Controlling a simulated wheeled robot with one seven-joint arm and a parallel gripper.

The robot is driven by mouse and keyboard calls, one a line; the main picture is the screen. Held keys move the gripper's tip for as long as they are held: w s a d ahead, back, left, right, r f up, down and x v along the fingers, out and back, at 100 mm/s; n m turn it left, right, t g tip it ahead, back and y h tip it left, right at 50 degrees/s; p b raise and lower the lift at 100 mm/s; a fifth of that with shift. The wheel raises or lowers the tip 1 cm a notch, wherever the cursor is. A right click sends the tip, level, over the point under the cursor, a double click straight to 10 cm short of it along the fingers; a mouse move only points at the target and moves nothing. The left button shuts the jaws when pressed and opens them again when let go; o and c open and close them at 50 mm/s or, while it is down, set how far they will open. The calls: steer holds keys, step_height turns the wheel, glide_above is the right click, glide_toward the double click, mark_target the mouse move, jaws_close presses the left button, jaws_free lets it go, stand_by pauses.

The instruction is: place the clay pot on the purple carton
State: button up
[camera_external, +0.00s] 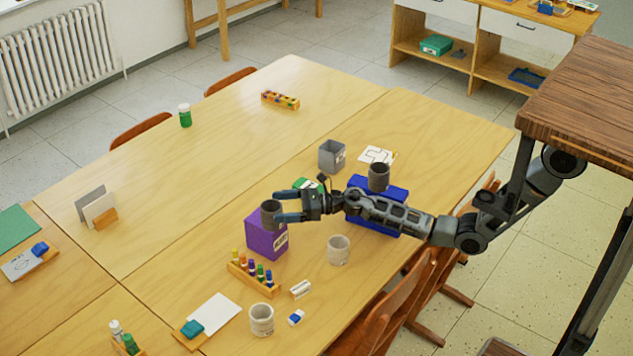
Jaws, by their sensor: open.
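A dark grey-brown round pot (270,214), which looks like the clay pot, stands upright on top of the purple carton (262,241), near its upper edge in the picture. The carton has a white label on its right face. My gripper (284,206) reaches in from the right at the pot's height, with its two fingers apart. The fingertips are right at the pot's right side; whether they touch it I cannot tell. A similar dark pot (378,178) stands on a blue box (376,217), behind my arm.
Pale cups (338,251) (261,321) stand on the table near the carton. A rack of coloured pens (253,277) is just in front of the carton. A grey square container (332,156) stands behind my gripper. The table's left half is mostly clear.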

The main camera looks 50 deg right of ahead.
steer(key=s+d+f+m+t+h, duration=0.2)
steer(key=s+d+m, duration=0.45)
steer(key=s, duration=0.35)
steer(key=s+d+f+m+t+h, duration=0.1)
steer(key=s+d+f+m, duration=0.1)
steer(key=s+d+m, duration=0.55)
steer(key=s+d+f+m+t+h, duration=0.25)
steer(key=s+m, duration=0.55)
steer(key=s, duration=0.5)
steer(key=s+d+r+m+g+h, duration=0.1)
steer(key=s+d+r+m+h, duration=0.2)
steer(key=s+d+m, duration=0.3)
steer(key=s+d+r+m+g+h, duration=0.2)
steer(key=s+d+m, duration=0.5)
steer(key=s+m, duration=1)
steer(key=shift+s+r+h, duration=0.55)
steer(key=shift+r+h, duration=0.15)
steer(key=shift+h, duration=0.45)
